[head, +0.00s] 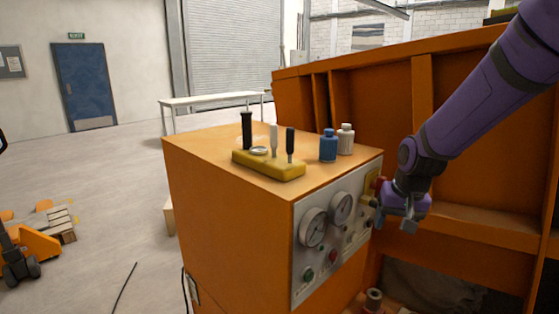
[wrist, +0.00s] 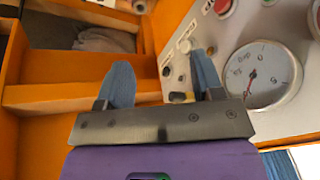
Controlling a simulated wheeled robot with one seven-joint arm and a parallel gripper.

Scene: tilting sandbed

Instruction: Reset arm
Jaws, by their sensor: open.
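My gripper (head: 391,215) is on my purple arm, which reaches in from the right. It is just in front of the right end of the grey control panel (head: 325,262) on the orange cabinet (head: 235,235). In the wrist view my gripper (wrist: 160,60) has its two blue fingers apart. Nothing is clearly held.
Two round gauges (head: 313,228), a green button (head: 308,274) and a red button (head: 333,256) are on the panel. A yellow tool block (head: 266,166), a blue bottle (head: 328,146) and a white bottle (head: 346,139) stand on top. A large orange frame (head: 385,85) rises behind.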

